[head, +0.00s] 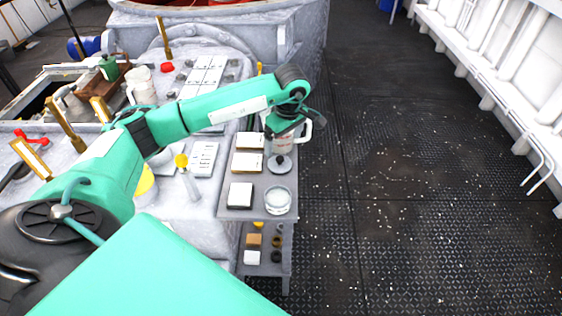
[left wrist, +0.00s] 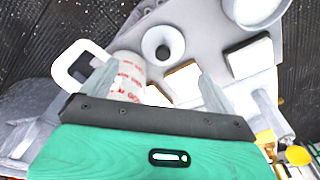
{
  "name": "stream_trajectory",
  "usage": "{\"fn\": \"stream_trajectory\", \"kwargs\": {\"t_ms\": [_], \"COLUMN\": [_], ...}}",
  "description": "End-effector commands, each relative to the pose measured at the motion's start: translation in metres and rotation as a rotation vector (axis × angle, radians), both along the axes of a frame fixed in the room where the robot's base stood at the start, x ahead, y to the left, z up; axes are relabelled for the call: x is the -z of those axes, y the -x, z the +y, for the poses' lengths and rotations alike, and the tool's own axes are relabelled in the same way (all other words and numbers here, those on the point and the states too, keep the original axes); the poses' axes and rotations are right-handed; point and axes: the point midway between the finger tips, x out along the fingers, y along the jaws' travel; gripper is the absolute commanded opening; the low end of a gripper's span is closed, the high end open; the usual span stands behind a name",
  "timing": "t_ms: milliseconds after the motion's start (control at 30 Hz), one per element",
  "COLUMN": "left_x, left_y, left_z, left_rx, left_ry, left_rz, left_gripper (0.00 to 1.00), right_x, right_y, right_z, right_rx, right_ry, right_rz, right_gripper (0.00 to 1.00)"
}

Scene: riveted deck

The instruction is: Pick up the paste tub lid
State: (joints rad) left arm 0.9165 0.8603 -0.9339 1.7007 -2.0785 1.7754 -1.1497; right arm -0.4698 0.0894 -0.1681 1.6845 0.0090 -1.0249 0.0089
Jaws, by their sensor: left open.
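The paste tub lid (head: 280,167) looks like a pale round disc with a dark knob in its middle, lying on the grey side table. It also shows in the left wrist view (left wrist: 150,49), just beyond the space between the fingertips. The open paste tub (head: 278,203) with white contents stands nearer me on the table, and at the top of the left wrist view (left wrist: 256,8). My left gripper (head: 289,122) is open and empty above the far end of the table, over a printed mug. In the left wrist view its fingers (left wrist: 158,72) are spread. My right gripper is not in view.
The printed white mug (head: 283,143) with a square handle stands close behind the lid, at my left finger in the wrist view (left wrist: 128,82). Several white-topped blocks (head: 240,195) line the table's left side. The dark deck floor (head: 400,200) to the right is clear.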

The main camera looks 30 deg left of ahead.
Motion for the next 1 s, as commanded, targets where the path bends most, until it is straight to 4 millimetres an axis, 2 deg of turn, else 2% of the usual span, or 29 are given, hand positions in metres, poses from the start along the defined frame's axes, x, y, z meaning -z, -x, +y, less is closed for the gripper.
{"fn": "stream_trajectory", "kwargs": {"t_ms": [100, 367, 667, 967, 1000], "left_x": [0.02, 0.038, 0.077, 0.083, 0.083], "left_y": [0.0, 0.001, 0.004, 0.003, 0.003], "left_z": [0.002, 0.005, 0.012, 0.013, 0.013], "left_rx": [0.0, 0.001, 0.001, 0.001, 0.001], "left_ry": [0.001, 0.001, 0.003, 0.001, 0.001], "left_rz": [0.002, 0.001, 0.002, -0.002, -0.002], "left_gripper": [0.92, 0.92, 0.92, 0.92, 0.88], "right_x": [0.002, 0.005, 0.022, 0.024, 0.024], "right_y": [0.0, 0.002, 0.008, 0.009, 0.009], "right_z": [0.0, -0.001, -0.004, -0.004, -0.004], "right_rx": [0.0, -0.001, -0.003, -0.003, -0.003], "right_ry": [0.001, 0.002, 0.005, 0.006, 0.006], "right_rz": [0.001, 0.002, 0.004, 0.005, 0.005], "right_gripper": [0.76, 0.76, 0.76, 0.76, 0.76]}}
